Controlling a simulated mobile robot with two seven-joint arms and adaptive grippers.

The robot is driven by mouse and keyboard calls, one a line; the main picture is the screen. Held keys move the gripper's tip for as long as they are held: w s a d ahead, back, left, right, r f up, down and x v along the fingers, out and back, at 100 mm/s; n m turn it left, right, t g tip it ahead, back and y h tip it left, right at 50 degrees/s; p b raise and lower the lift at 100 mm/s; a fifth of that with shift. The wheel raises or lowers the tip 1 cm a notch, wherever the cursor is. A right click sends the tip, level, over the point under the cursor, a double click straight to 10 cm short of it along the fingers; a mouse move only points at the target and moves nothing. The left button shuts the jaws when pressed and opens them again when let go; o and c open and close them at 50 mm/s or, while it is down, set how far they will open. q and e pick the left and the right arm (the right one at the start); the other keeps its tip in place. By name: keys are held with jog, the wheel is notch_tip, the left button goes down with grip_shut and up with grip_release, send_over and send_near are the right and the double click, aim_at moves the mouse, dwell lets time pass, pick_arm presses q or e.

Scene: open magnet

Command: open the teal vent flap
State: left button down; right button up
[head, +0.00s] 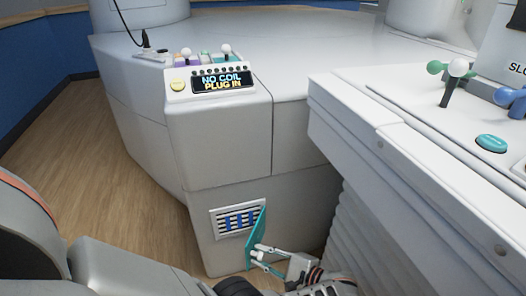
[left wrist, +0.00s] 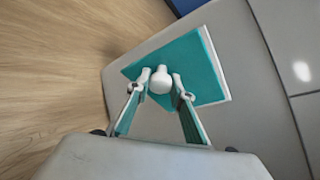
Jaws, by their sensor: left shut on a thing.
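The teal vent flap (head: 256,236) is on the lower front of the white cabinet. It stands swung out at the right side of the vent, with the vent's slats and blue bars (head: 239,221) exposed. In the left wrist view the flap (left wrist: 203,66) is a teal panel with a pale edge and a round white knob (left wrist: 159,79). My left gripper (head: 259,257) is at the flap's lower part. In the wrist view its fingers (left wrist: 161,86) are on both sides of the knob, closed on it. The knob is hard to make out in the head view. My right gripper is not in view.
A white bench (head: 420,170) with levers and a teal button (head: 491,143) stands close on the right. Wooden floor (head: 110,170) is clear to the left of the cabinet.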

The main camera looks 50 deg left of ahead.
pick_arm(q)
jog(key=shift+w, duration=0.1)
dwell(0.4)
jog(key=c, duration=1.8)
grip_release()
jog(key=shift+o, duration=0.2)
jog(key=shift+a, duration=0.1)
